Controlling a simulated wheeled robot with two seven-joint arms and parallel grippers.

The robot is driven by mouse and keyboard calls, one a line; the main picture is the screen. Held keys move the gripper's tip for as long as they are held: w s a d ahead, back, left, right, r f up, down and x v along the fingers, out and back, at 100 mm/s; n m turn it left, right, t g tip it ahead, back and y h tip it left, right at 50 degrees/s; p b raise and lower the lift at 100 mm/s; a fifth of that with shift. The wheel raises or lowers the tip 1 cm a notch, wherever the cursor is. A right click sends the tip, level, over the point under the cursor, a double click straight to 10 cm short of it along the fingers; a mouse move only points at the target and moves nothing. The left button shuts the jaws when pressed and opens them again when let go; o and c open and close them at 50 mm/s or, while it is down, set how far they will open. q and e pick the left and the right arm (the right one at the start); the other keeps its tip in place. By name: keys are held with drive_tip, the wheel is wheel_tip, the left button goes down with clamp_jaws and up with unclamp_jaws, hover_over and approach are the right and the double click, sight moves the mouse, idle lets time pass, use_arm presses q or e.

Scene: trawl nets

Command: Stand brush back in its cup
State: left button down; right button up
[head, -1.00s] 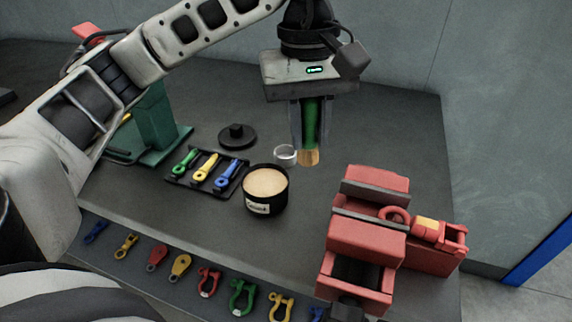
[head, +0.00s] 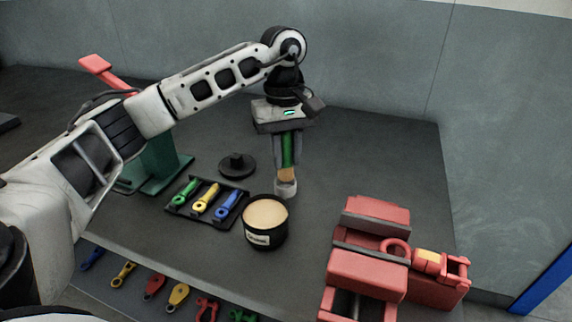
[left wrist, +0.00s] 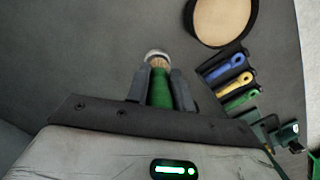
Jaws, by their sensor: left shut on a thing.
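My left gripper (head: 287,160) points down, shut on the green handle of a brush (head: 287,148). The brush is upright with its tan bristles down. A small pale cup (head: 286,190) stands on the bench directly under the bristles. The bristle tip is at the cup's mouth; I cannot tell how far inside it is. In the left wrist view the green handle (left wrist: 160,92) lies between the fingers, and the cup's rim (left wrist: 157,53) shows just past the bristles. My right gripper is not in view.
A black tub with a tan top (head: 265,218) stands close in front of the cup. A tray of coloured tools (head: 207,202) and a black round lid (head: 237,165) are to the left. A red vise (head: 372,262) is at the right. The bench behind the cup is clear.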

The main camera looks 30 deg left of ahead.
sight(286, 168)
use_arm(q)
drive_tip(key=f, duration=0.3)
drive_tip(key=shift+w+a+f+p, duration=0.2)
drive_tip(key=shift+a+p, duration=0.1)
drive_tip(key=shift+p, duration=0.1)
drive_tip(key=shift+f, duration=0.45)
drive_tip(key=c, duration=1.2)
unclamp_jaws()
drive_tip(key=shift+r, duration=0.1)
drive_tip(key=r, duration=0.8)
drive_tip(key=w+a+r, duration=0.1)
drive_tip(key=r, duration=0.3)
drive_tip(key=shift+r, duration=0.15)
drive_tip(key=shift+s, duration=0.15)
